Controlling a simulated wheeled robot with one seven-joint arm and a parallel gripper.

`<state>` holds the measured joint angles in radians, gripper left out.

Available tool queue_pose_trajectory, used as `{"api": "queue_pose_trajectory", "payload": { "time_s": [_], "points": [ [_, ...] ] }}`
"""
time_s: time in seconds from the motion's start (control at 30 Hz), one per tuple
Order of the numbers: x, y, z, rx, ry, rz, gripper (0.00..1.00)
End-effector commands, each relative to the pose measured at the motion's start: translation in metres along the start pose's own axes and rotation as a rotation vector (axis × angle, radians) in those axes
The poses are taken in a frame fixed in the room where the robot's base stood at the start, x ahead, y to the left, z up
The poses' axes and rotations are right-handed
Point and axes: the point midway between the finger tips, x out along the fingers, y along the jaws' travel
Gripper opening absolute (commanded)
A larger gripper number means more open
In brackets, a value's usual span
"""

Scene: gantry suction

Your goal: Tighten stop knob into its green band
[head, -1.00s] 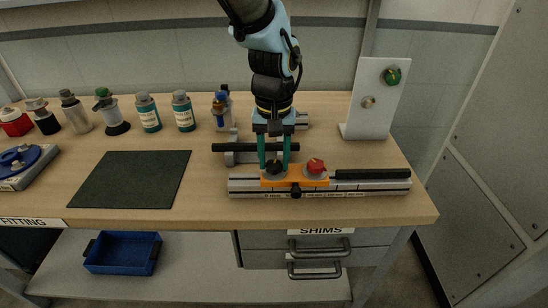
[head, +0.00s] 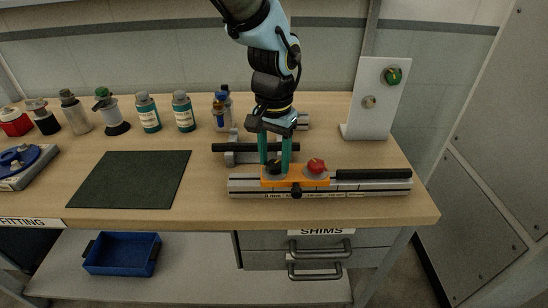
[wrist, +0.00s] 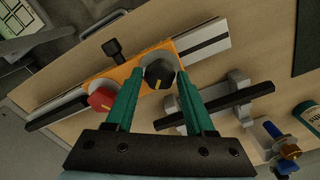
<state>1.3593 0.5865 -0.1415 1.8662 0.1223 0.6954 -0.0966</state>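An orange carriage (head: 296,181) on a long pale rail (head: 375,186) carries a black knob (wrist: 158,74) with a yellow mark and a red knob (head: 316,166). The red knob also shows at the left in the wrist view (wrist: 102,98). My gripper (wrist: 160,78) points down at the black knob, with one green finger on each side of it. The fingertips are very close to the knob's sides; I cannot tell whether they press on it. In the head view the fingers (head: 275,160) partly hide the black knob. I can make out no green band at it.
A grey fixture with a black bar (head: 232,148) stands just behind the rail. A white upright panel (head: 372,100) with a green knob (head: 392,76) is at the back right. Several bottles stand at the back left. A dark mat (head: 130,180) lies clear on the left.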

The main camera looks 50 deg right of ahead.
Motion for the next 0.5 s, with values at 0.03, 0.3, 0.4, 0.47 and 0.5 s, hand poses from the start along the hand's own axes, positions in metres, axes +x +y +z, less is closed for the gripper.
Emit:
{"api": "queue_pose_trajectory", "payload": {
  "time_s": [0.03, 0.3, 0.4, 0.47, 0.5],
  "points": [
    [-0.0001, 0.0, 0.0, 0.0, 0.0, 0.0, 0.61],
    [0.0004, -0.0001, 0.0005, -0.002, -0.001, 0.0, 0.79],
    [0.0004, -0.0001, 0.0005, -0.002, -0.001, 0.0, 0.79],
    [-0.0008, -0.0001, 0.0004, -0.002, -0.001, 0.0, 0.79],
    [-0.0028, -0.0001, 0.0001, -0.002, 0.0, 0.0, 0.79]
  ]
}}
